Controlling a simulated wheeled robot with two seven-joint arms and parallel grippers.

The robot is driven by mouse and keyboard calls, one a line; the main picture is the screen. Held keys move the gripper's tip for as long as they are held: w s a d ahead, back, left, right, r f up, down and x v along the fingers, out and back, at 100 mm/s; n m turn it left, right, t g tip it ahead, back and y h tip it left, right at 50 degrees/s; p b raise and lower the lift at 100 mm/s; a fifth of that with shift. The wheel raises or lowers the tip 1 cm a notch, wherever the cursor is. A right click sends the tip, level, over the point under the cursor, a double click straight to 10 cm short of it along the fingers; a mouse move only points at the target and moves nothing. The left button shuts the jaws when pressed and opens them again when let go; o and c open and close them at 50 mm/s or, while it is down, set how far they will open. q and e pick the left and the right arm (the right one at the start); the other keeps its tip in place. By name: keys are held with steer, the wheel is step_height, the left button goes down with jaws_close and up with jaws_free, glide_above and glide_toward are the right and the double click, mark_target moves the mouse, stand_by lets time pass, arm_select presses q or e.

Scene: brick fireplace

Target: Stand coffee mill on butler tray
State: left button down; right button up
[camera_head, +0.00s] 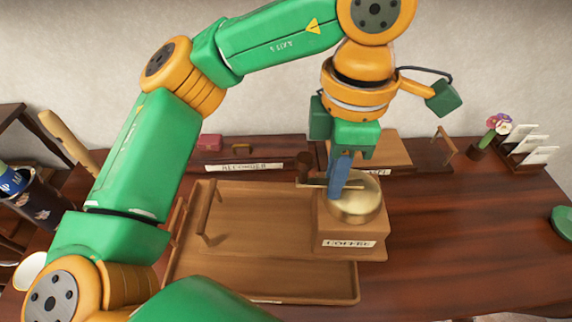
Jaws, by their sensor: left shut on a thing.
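The coffee mill (340,228) is a wooden box with a brass bowl, a crank with a dark knob, and a "COFFEE" label on its front. It looks upright, in front of the right end of the butler tray (255,282), a shallow wooden tray with a raised rim and handles. The mill overlaps the tray's right edge in the picture; I cannot tell whether it touches the tray or hangs above it. My left gripper (339,186) comes down from above and is shut on the top of the mill, at the bowl and crank. My right gripper is not in view.
A sign (243,167) and a small red box (209,142) stand behind the tray. A second wooden tray or board (388,150) is behind the mill. Flowers (498,124) and a card rack (532,150) stand at the back right.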

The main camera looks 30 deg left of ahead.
arm_select(q)
glide_above(294, 210)
steer(key=w+d, duration=0.1)
steer(key=w, duration=0.1)
step_height(294, 210, down, 2)
steer(key=w+a+f+p, duration=0.2)
steer(key=a+f, duration=0.2)
steer(key=f, duration=0.5)
steer(key=shift+w+a+f, duration=0.2)
steer(key=shift+a+f, duration=0.05)
steer(key=shift+f, duration=0.1)
steer(key=c, duration=0.8)
jaws_free()
steer(key=shift+s, duration=0.1)
